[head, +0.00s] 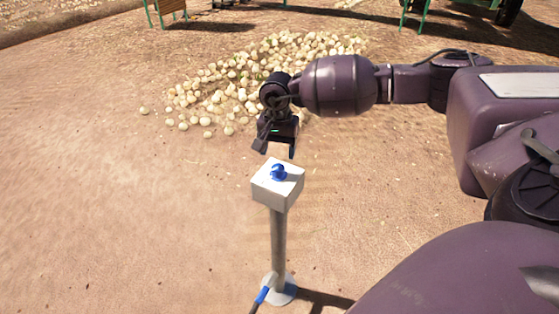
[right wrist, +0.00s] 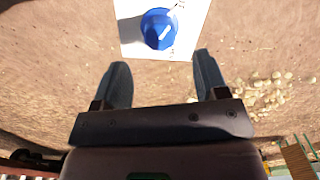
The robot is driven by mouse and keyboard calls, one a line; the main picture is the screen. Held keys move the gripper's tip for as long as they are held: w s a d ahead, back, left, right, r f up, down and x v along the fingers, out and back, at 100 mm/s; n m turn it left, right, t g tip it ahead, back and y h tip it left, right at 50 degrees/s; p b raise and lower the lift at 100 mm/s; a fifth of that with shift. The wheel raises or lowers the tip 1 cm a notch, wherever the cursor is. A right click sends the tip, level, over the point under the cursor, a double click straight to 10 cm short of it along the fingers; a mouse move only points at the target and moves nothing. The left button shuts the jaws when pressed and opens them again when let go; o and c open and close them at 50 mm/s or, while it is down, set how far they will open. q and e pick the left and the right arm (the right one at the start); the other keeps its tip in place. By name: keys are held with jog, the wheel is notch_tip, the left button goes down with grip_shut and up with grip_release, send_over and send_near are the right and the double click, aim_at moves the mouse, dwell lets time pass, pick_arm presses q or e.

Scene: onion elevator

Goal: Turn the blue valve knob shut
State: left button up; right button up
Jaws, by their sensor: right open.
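The blue valve knob (head: 278,173) sits on top of a white box (head: 265,192) on a grey post. In the right wrist view the round blue knob (right wrist: 159,29) has a white pointer line slanting to the upper right, and the white box top (right wrist: 130,38) shows marks near its edge. My right gripper (head: 276,149) is above and just behind the box in the head view, pointing down, open and empty. In the right wrist view the two fingers (right wrist: 163,82) are apart, with the knob beyond their tips and not between them. My left gripper is not in view.
The post (head: 279,240) stands on a round base (head: 280,289) with a blue piece (head: 263,295) beside it. A heap of onions (head: 240,85) lies on the dirt behind. Green-legged structures stand at the far back. The ground left of the post is clear.

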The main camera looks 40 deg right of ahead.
aim_at(278, 168)
notch_tip(278, 168, up, 3)
jog(key=shift+f, duration=0.1)
jog(key=shift+r, duration=0.65)
